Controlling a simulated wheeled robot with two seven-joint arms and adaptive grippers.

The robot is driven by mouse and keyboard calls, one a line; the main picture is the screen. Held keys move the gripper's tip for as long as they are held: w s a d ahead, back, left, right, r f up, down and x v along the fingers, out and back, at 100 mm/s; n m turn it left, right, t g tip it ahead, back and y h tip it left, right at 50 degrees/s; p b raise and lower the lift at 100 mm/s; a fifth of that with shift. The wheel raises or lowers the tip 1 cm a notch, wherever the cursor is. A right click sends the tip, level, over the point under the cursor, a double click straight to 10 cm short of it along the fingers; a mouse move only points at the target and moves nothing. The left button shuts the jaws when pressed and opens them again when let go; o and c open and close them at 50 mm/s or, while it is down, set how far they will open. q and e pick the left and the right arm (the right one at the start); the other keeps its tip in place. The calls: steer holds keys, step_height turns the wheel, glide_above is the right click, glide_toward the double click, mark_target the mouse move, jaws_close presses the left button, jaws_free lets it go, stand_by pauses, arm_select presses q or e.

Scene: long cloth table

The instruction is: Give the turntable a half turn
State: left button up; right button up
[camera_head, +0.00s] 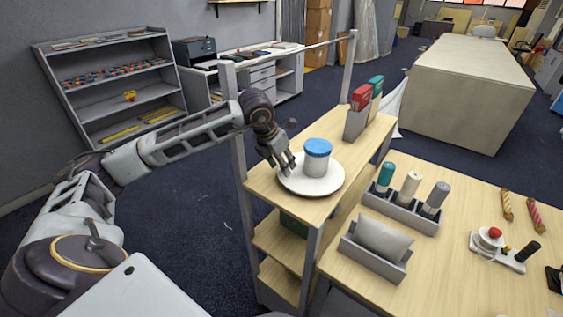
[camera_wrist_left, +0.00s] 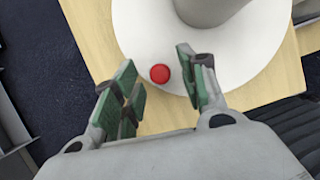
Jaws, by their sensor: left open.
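The white round turntable (camera_head: 311,185) lies on the top shelf of the wooden rack. A grey canister with a blue lid (camera_head: 317,157) stands on it. In the left wrist view the turntable (camera_wrist_left: 140,22) fills the upper middle, with a red round knob or dot (camera_wrist_left: 160,73) near its edge and part of the canister (camera_wrist_left: 208,8) at the top. My left gripper (camera_head: 284,166) is at the turntable's left edge. In the left wrist view its green-padded fingers (camera_wrist_left: 160,85) are open, one on each side of the red knob. Whether they touch it cannot be told. My right gripper is out of view.
Red and green boxes (camera_head: 361,98) stand in a holder at the rack's far end. Rack posts (camera_head: 239,160) rise beside my left arm. To the right, a table holds a tray of bottles (camera_head: 402,208), a tray with a grey cushion (camera_head: 378,246) and small items.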

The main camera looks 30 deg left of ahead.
arm_select(q)
jaws_close()
stand_by(0.6)
